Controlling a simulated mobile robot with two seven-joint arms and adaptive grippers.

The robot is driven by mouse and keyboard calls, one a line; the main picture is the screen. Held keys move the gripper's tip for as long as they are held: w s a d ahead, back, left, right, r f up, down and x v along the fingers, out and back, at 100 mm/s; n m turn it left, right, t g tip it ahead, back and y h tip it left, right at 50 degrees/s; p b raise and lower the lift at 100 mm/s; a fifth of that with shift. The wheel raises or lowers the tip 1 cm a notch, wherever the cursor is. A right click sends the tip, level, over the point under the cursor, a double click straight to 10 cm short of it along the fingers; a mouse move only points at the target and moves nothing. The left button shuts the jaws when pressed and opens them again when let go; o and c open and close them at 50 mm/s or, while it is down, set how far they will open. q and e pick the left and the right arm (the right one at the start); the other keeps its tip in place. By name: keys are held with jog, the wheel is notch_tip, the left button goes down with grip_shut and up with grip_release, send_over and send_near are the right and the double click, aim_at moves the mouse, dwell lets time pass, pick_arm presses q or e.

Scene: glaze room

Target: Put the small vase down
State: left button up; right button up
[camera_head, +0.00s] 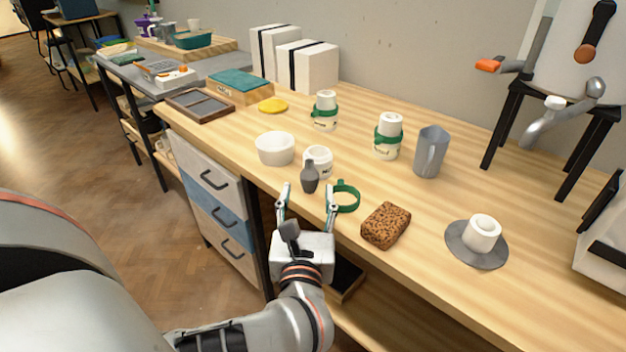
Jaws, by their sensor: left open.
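The small dark grey vase (310,178) stands upright on the wooden table (420,229), near its front edge. My left gripper (308,198) is open, with its two fingers spread apart just in front of the vase, one to each side. No contact between the fingers and the vase shows. My right gripper is not in view.
A white jar (318,160) stands close behind the vase and a white bowl (275,148) behind left. A green ring (346,196) lies right beside my right-hand finger. A brown sponge (386,226), a grey pitcher (430,152) and a grey disc (476,252) are farther right.

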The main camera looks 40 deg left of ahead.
aim_at(309, 181)
pick_arm(q)
jog(key=shift+w+a+f, duration=0.2)
jog(key=shift+w+a, duration=0.15)
jog(key=shift+w, duration=0.15)
jog(key=b+x, duration=0.1)
jog(key=x, duration=0.5)
jog(key=shift+w+a+f, duration=0.15)
jog(key=shift+w+a, duration=0.05)
jog(key=c, duration=1)
